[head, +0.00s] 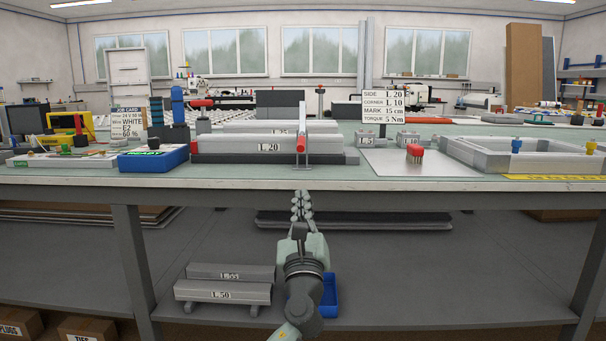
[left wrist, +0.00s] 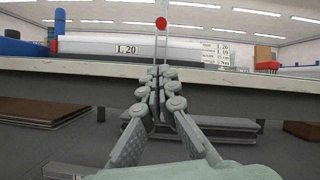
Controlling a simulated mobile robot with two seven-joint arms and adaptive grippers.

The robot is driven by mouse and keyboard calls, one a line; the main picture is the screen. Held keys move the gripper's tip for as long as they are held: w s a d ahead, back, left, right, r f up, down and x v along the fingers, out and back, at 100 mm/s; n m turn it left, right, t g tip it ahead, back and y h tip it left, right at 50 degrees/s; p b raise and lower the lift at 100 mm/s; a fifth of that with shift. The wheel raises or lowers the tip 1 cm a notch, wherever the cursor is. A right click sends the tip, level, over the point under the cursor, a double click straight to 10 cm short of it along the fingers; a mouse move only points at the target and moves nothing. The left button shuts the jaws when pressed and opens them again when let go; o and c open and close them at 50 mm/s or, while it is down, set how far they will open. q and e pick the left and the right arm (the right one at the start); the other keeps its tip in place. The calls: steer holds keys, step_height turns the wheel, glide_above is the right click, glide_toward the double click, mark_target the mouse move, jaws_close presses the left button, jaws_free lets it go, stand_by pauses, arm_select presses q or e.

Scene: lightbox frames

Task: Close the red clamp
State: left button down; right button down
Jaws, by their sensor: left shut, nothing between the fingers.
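The red clamp (head: 301,144) stands at the front of the table, before the L.20 bar (head: 265,143). My right gripper is not in view.
The table's front edge (head: 400,184) runs across just beyond the gripper. A blue box (head: 153,160) stands left of the bars; a red-topped brush (head: 416,155) rests on a pale plate at right. A shelf below carries L.50 bars (head: 222,291) and a blue bin (head: 329,296).

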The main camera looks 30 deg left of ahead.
mark_target(303, 177)
arm_select(q)
steer(key=shift+d+r+m, duration=0.15)
steer(key=shift+r+m, duration=0.35)
steer(key=shift+r, duration=0.35)
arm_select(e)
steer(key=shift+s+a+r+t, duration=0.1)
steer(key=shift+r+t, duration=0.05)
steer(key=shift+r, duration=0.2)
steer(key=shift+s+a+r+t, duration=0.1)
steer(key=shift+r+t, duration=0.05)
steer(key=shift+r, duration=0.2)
